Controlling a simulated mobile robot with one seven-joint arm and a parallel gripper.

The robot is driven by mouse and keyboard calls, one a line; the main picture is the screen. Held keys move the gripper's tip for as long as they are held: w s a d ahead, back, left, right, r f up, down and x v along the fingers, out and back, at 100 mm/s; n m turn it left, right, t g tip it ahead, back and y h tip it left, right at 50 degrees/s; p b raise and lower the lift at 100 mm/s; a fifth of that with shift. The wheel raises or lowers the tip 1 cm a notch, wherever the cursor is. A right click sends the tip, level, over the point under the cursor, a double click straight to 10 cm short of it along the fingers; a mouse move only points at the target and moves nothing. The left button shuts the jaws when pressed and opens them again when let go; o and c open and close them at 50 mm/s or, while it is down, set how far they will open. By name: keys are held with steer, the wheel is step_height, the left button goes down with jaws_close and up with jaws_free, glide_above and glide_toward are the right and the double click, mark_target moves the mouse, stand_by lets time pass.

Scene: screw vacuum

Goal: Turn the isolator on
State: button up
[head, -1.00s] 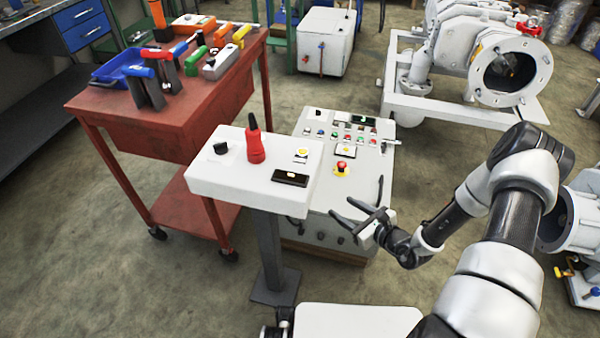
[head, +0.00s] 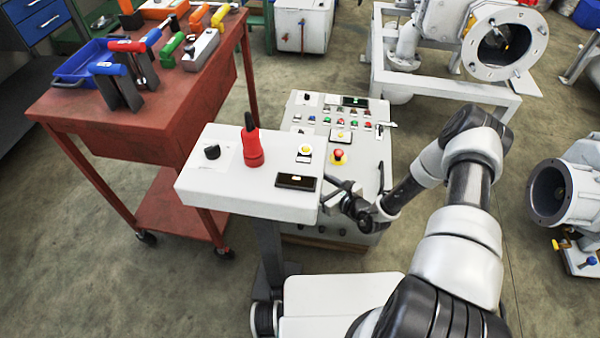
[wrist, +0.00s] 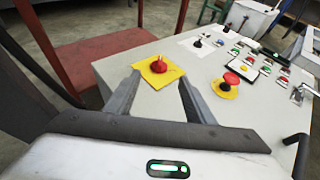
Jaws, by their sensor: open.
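The isolator (wrist: 160,67) looks like a red rotary knob on a square yellow plate, on the pale control cabinet (wrist: 150,100). In the head view it does not show; the pedestal panel probably hides it. My gripper (wrist: 159,84) is open and empty. In the wrist view its two fingers point toward the isolator, one on each side of the knob in the picture. I cannot tell whether they touch it. In the head view my gripper (head: 336,189) is beside the right end of the pedestal panel, over the cabinet, partly hidden.
A red emergency-stop button on yellow (head: 339,157) is on the cabinet, right of the isolator in the wrist view. Several small buttons lie beyond it. The pedestal panel (head: 230,194) carries a red handheld device (head: 251,147). A red tool cart (head: 135,130) stands left.

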steer(key=b+x, duration=0.3)
steer(key=x, duration=0.8)
steer(key=shift+w+a+f, duration=0.1)
steer(key=shift+w, duration=0.05)
